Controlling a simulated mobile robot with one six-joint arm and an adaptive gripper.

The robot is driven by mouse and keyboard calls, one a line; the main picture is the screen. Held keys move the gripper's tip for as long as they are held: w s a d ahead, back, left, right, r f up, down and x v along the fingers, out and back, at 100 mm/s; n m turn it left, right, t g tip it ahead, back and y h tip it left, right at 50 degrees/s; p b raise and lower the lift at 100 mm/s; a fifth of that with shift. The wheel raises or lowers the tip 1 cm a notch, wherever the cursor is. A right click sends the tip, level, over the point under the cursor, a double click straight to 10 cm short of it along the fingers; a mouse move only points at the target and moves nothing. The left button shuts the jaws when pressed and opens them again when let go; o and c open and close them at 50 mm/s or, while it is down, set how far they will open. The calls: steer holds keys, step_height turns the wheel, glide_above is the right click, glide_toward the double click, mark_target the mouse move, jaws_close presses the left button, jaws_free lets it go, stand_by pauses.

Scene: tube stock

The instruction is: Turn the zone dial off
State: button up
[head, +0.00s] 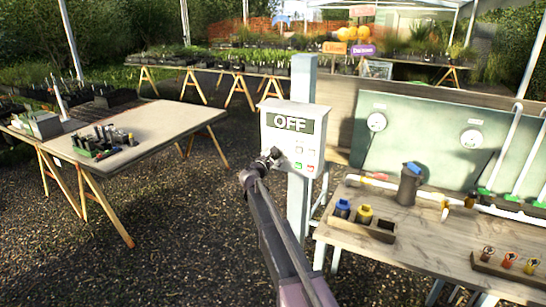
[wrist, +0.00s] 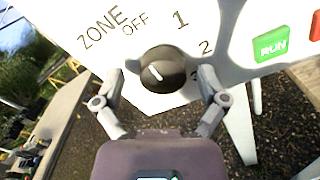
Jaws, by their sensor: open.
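The zone dial (wrist: 163,68) is a round black knob with a white mark, on the light panel of a control box (head: 268,132). In the wrist view, OFF, 1, 2 and 3 are printed around it. The white mark shows on the knob's lower left face; I cannot tell surely which label it points at. My gripper (wrist: 160,80) is open, with one finger on each side of the dial; contact is not clear. In the head view my gripper (head: 268,157) is in front of the box and hides the dial. The box's display (head: 290,123) reads OFF.
A green RUN button (wrist: 270,44) and part of a red one sit right of the dial. The box is on a post (head: 299,205). A wooden workbench (head: 375,232) with bottles and pipes stands right; a table (head: 165,125) stands left.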

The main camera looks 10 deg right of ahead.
steer(key=shift+s, duration=0.2)
steer(key=shift+s+a, duration=0.35)
steer(key=shift+s, duration=0.15)
steer(key=v, duration=1)
steer(key=shift+s+a, duration=0.2)
steer(key=shift+a, duration=0.05)
steer(key=s+d+f+m+g+y, duration=0.1)
steer(key=s+d+f+m+g, duration=0.4)
steer(key=s, duration=0.3)
steer(key=s+d+f+m+g+y, duration=0.1)
steer(key=s+d+f+m+g, duration=0.2)
steer(key=s+d+f+m, duration=0.4)
steer(key=s+a+f+m+g+y, duration=0.2)
steer(key=s+f+m+g+y, duration=0.1)
steer(key=s, duration=0.7)
steer(key=s+a+f+m+g+y, duration=0.2)
steer(key=s+m+y, duration=0.3)
steer(key=s+m, duration=0.3)
steer(key=shift+s+a+f+g+y, duration=0.3)
steer(key=shift+s+f+g, duration=0.5)
steer(key=shift+s, duration=0.2)
